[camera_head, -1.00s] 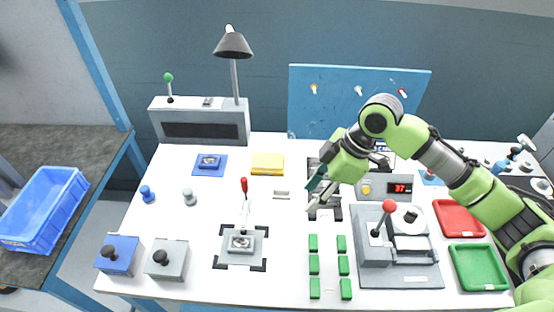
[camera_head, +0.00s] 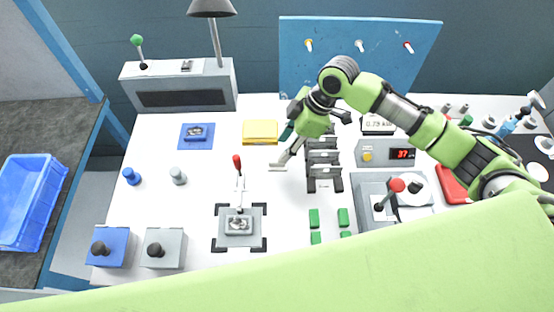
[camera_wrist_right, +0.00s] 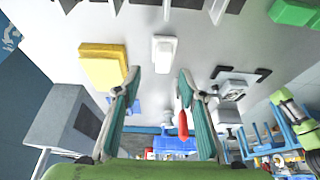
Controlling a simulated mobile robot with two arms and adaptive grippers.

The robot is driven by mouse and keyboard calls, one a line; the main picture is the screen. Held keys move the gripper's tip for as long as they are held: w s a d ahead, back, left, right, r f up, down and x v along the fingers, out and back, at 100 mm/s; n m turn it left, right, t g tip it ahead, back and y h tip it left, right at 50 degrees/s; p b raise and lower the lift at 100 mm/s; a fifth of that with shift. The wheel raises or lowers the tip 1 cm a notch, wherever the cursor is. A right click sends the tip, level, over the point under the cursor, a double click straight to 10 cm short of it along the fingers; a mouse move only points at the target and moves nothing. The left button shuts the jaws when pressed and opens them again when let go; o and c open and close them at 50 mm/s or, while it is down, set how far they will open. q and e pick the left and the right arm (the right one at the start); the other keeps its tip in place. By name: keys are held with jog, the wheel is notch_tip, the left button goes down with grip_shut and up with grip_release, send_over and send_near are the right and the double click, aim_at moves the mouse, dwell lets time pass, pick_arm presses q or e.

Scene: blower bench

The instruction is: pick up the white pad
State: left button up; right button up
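The white pad (camera_wrist_right: 164,52) is a small pale block lying on the white bench top. In the head view it shows only in part, by the fingertips of my right gripper (camera_head: 283,150). In the right wrist view, my right gripper (camera_wrist_right: 159,76) has its two teal fingers spread wide with nothing between them. The pad lies just beyond the fingertips, between their lines, and no contact shows. My left gripper is not in view.
A yellow block (camera_head: 260,132) lies behind the pad. A red-handled toggle clamp (camera_head: 238,225) stands to the left, and black-and-grey holders (camera_head: 323,172) to the right. Green blocks (camera_head: 314,218) are in front. A green part of my body covers the lower edge.

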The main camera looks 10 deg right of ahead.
aim_at(277, 162)
jog(key=shift+a+f, duration=0.15)
jog(key=shift+f, duration=0.1)
jog(key=shift+s+f+p, duration=0.1)
jog(key=shift+f+p, duration=0.2)
jog(key=x, duration=0.1)
jog(key=p+x, duration=0.1)
jog(key=x, duration=0.1)
jog(key=shift+s+f, duration=0.2)
jog(key=shift+f, duration=0.1)
jog(key=shift+w+a+f, duration=0.1)
jog(key=shift+a+f, duration=0.1)
jog(key=shift+f, duration=0.25)
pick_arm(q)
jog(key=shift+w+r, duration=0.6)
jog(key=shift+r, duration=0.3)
pick_arm(e)
jog(key=shift+c, duration=0.5)
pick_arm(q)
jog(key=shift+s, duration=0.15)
pick_arm(e)
grip_shut()
